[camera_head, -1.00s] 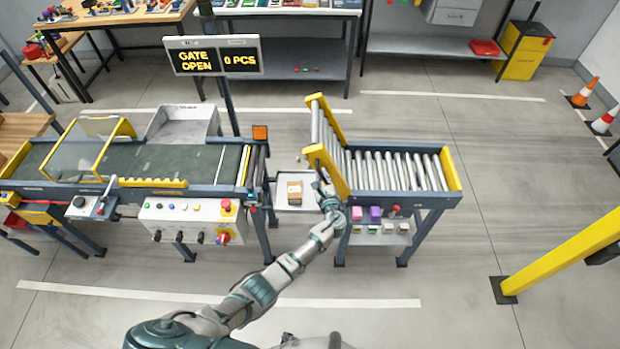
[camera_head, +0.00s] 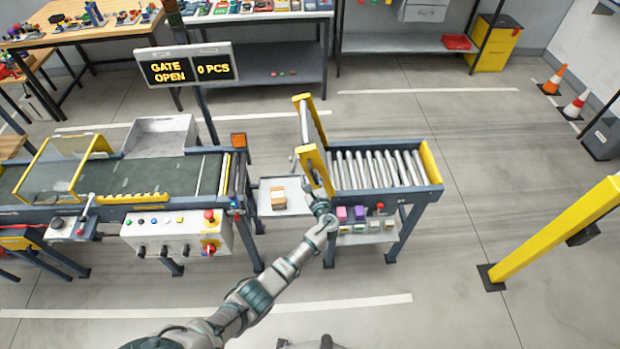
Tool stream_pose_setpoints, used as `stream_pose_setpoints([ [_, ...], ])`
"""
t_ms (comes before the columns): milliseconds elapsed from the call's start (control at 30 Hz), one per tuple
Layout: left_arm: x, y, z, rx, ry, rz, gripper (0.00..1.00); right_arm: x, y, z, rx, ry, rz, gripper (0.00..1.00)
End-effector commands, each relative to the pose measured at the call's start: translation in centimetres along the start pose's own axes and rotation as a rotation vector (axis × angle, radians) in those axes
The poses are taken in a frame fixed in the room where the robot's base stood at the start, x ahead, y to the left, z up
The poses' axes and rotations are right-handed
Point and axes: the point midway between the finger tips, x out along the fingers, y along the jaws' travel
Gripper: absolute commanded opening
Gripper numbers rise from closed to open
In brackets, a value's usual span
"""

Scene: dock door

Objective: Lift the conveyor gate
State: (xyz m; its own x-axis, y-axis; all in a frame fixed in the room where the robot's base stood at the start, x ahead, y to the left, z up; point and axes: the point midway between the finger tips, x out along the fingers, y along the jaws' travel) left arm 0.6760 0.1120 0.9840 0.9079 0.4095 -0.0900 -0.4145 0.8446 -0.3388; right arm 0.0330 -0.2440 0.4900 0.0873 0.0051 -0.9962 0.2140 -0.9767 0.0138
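The conveyor gate (camera_head: 313,165) is a hinged section with yellow side rails at the left end of the short roller conveyor (camera_head: 375,170). It stands raised, steeply tilted, with its free end up and leaning left. My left arm reaches up from the bottom of the view. My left gripper (camera_head: 316,200) is at the near yellow rail, close to its lower part. It overlaps the rail in the picture, so contact is unclear. Its fingers are too small and partly hidden to judge. The sign (camera_head: 188,65) reads "GATE OPEN" and "0 PCS". My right gripper is not in view.
A belt conveyor (camera_head: 150,175) with a control box (camera_head: 178,232) stands left, across a gap. A tray (camera_head: 267,201) with a small carton (camera_head: 278,196) lies in the gap. A yellow post (camera_head: 555,235) stands right. Open floor lies in front.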

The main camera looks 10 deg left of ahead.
Motion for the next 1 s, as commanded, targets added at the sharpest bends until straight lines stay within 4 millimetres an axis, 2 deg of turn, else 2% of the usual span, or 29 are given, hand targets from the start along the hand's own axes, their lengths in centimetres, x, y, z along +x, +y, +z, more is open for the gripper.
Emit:
stream_pose_setpoints([
  [267,-0.5,0.2,0.3,-0.004,-0.006,0.003,0.39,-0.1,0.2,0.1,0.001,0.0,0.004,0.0],
  [367,-2.1,0.2,0.2,-0.005,-0.004,0.001,0.39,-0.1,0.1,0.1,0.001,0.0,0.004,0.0],
  [700,-9.4,-0.2,-0.1,0.0,-0.002,0.001,0.39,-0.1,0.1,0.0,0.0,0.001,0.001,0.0],
  [833,-11.1,-0.4,-0.2,0.002,-0.002,0.0,0.39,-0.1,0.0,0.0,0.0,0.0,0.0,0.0],
  [1000,-11.9,-0.4,-0.2,0.003,-0.002,0.002,0.39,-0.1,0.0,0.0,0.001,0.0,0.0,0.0],
])
